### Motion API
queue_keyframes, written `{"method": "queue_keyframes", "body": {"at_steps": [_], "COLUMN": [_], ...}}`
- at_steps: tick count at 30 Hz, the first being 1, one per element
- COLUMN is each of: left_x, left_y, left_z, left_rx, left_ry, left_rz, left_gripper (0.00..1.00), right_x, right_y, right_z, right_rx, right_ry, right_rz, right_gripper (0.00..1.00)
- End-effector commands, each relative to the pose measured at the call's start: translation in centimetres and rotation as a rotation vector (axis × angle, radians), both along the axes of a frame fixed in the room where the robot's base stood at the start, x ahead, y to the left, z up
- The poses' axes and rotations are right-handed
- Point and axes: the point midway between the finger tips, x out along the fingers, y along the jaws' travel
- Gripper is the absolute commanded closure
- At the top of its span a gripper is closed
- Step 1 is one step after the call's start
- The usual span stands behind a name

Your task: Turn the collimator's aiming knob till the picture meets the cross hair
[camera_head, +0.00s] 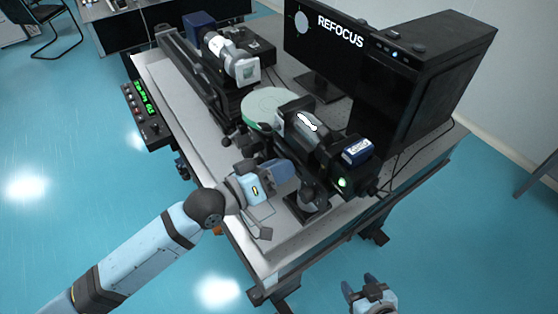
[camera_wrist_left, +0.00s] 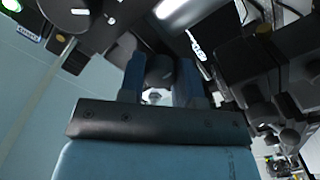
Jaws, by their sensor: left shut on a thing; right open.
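My left gripper (camera_head: 254,148) is at the near side of a black optical instrument (camera_head: 307,135), which I take to be the collimator. In the left wrist view, the two blue fingers of my left gripper (camera_wrist_left: 160,82) are shut on a dark round knob (camera_wrist_left: 160,66). In the head view the knob is mostly hidden by the hand. The monitor (camera_head: 322,45) shows a pale disc (camera_head: 301,22) and the word "REFOCUS" on black. The cross hair is too small to place exactly against the disc. My right gripper (camera_head: 361,284) is open and empty, off the table's near side.
A second instrument with a pale barrel (camera_head: 240,66) stands at the table's back left. A pale green round plate (camera_head: 268,103) lies between the instruments. A black computer case (camera_head: 415,75) stands at right. A control box with green digits (camera_head: 145,112) hangs at the left edge.

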Motion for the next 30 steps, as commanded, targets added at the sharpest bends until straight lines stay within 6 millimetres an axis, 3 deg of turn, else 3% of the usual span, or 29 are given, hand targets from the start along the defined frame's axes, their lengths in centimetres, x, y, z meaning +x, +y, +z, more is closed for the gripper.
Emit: {"method": "queue_keyframes", "body": {"at_steps": [12,28,29,30], "left_x": [0.03,0.05,0.04,0.04], "left_y": [-0.02,0.00,-0.01,-0.01], "left_z": [0.21,0.15,0.16,0.16], "left_rx": [-0.110,-0.125,-0.125,-0.125], "left_ry": [0.160,0.181,0.181,0.181], "left_rz": [0.001,0.001,0.001,0.001], "left_gripper": [0.92,0.92,0.66,0.57], "right_x": [-0.08,-0.09,-0.10,-0.09], "right_y": [-0.40,-0.32,-0.31,-0.30], "right_z": [1.04,1.27,1.29,1.31], "right_rx": [-0.005,-0.003,-0.003,-0.003], "right_ry": [0.001,0.000,-0.001,-0.001], "right_rz": [-0.009,-0.009,-0.009,-0.009], "right_gripper": [0.43,0.43,0.43,0.43]}}
